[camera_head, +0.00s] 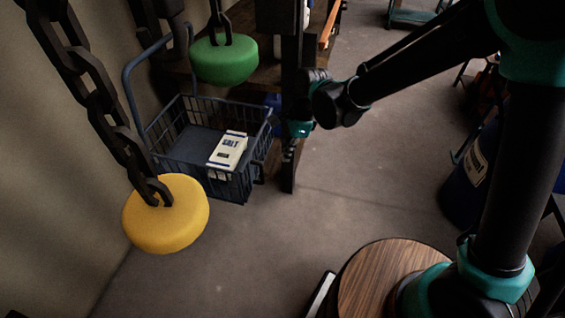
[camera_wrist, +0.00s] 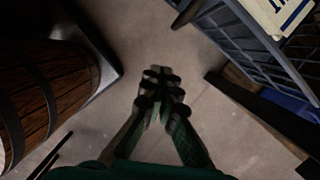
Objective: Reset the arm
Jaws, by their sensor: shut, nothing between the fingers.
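My arm, black with teal joints, reaches from the right side of the head view to the middle. My gripper (camera_head: 289,152) hangs at its end in front of a dark upright post. In the wrist view my gripper (camera_wrist: 161,74) points over bare floor, with its two fingers together and nothing between them. It is apart from the basket, the post and the barrel.
A blue wire basket (camera_head: 176,165) holding a salt box (camera_head: 228,151) stands left of my gripper. A yellow disc (camera_head: 166,217) and a green disc (camera_head: 224,60) hang on chains. A wooden barrel (camera_wrist: 38,95) stands left in the wrist view. Floor (camera_head: 370,185) is clear.

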